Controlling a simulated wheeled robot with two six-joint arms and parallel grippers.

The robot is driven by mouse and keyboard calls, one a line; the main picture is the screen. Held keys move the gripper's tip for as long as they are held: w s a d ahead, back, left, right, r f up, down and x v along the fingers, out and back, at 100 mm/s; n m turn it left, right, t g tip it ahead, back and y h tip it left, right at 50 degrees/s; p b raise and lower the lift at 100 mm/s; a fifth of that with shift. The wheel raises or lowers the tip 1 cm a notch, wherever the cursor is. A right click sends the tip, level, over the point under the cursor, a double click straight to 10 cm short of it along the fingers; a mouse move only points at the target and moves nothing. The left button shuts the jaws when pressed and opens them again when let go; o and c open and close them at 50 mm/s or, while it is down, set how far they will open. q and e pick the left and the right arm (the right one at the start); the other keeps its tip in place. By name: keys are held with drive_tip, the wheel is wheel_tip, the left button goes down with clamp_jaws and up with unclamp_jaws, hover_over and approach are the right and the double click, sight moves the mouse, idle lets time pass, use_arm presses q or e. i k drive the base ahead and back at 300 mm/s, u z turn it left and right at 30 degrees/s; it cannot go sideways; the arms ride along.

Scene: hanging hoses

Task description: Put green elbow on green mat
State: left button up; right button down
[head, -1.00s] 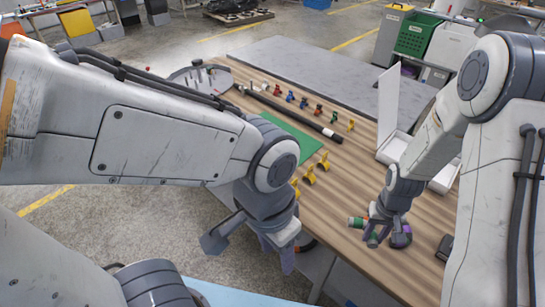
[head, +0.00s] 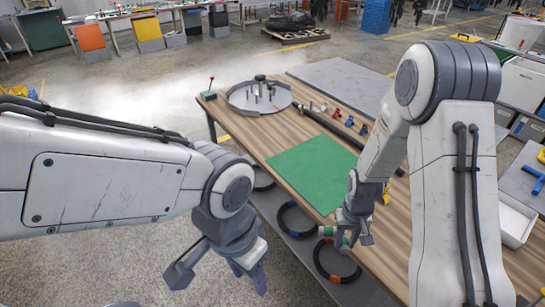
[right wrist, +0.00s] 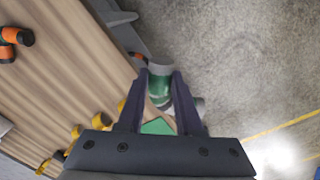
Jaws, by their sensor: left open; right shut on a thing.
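The green elbow (head: 327,231) is held in my right gripper (head: 342,238); part of it is hidden by the fingers. In the right wrist view the elbow (right wrist: 159,88) shows between the fingertips, with a grey end. The green mat (head: 308,170) lies flat and bare on the wooden table. In the head view my right gripper is just beyond the mat's near corner, close to the table's front edge; its height is hard to tell. My left gripper (head: 221,277) is open and empty, off the table at the lower left.
Black hoses (head: 298,220) with coloured bands hang along the table's front side. A round grey tray (head: 260,96) with pegs stands at the far left corner. Small red and blue fittings (head: 349,120) line the back. Orange and yellow fittings show in the right wrist view (right wrist: 13,38).

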sight(312, 158)
drive_tip(key=u, duration=0.55)
drive_tip(key=i, duration=1.1)
drive_tip(key=z, duration=0.05)
